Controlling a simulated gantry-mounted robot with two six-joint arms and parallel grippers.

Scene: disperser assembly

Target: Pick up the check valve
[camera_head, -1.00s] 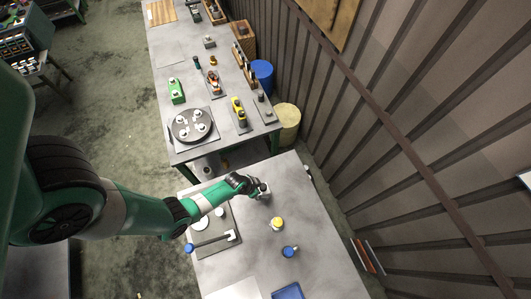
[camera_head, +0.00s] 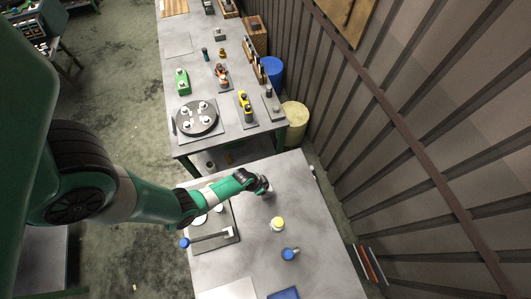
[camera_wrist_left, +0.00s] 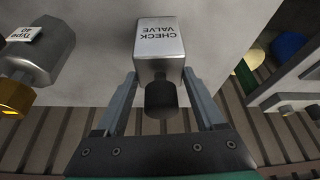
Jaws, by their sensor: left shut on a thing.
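The check valve (camera_wrist_left: 160,38) is a silver block with a white "CHECK VALVE" label and a dark round end, seen in the left wrist view. My left gripper (camera_wrist_left: 161,82) is shut on it, with one finger on each side. In the head view my left gripper (camera_head: 264,186) is over the near table (camera_head: 320,250), close to its far edge. The valve is mostly hidden by the gripper there, and I cannot tell whether it touches the tabletop. My right gripper is not in view.
A yellow-topped part (camera_head: 277,223) and a blue-topped part (camera_head: 290,254) stand on the near table. A grey plate (camera_head: 205,243) with a white-ended rod lies left of them. A silver part labelled "Type 40" (camera_wrist_left: 42,48) shows in the wrist view. The far table (camera_head: 190,150) holds several parts.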

